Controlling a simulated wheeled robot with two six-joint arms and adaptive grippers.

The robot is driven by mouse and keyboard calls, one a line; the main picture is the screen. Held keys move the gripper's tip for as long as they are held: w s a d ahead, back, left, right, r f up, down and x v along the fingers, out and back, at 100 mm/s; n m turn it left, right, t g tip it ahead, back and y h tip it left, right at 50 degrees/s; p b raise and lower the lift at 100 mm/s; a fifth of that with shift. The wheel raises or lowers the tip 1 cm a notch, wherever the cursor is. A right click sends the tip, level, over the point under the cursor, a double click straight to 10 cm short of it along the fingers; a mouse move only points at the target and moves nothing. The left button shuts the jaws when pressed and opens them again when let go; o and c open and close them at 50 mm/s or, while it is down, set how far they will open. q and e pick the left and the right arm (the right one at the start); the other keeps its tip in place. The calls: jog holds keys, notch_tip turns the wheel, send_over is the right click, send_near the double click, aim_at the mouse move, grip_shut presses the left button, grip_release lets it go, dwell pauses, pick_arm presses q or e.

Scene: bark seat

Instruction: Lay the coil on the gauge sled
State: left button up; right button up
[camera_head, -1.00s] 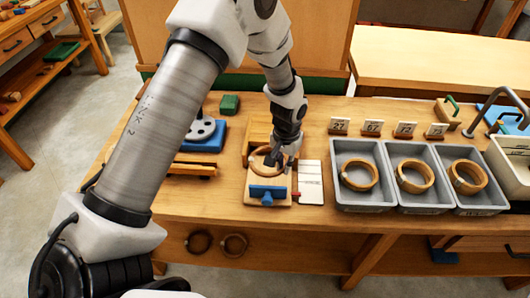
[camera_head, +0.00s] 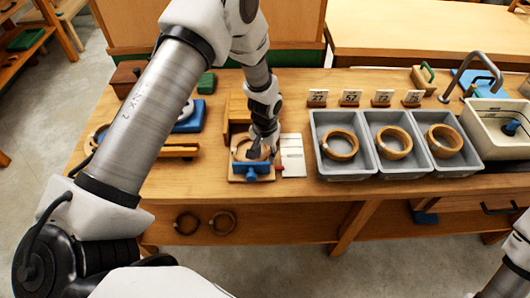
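The gauge sled (camera_head: 237,178), a pale wooden block with a blue cross-piece (camera_head: 250,169) at its front, stands on the bench left of the grey trays. A brown ring-shaped coil (camera_head: 238,152) is at the sled, partly hidden by my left gripper (camera_head: 257,152). The dark fingers of my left gripper point down at the coil's right side. The view is too small to tell whether they grip it or whether it rests fully on the sled. My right gripper is out of view; only part of my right arm shows at the lower right.
Three grey trays (camera_head: 343,173) each hold a coil (camera_head: 340,145), with number cards (camera_head: 350,97) behind. A white card (camera_head: 292,155) lies beside the sled. A sink with a tap (camera_head: 478,68) is at the right. Two rings (camera_head: 187,223) show on the bench front below.

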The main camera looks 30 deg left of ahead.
pick_arm(q)
jog(key=shift+r, duration=0.1)
notch_tip(320, 180, up, 12)
jog(key=b, duration=0.1)
jog(key=shift+b, duration=0.3)
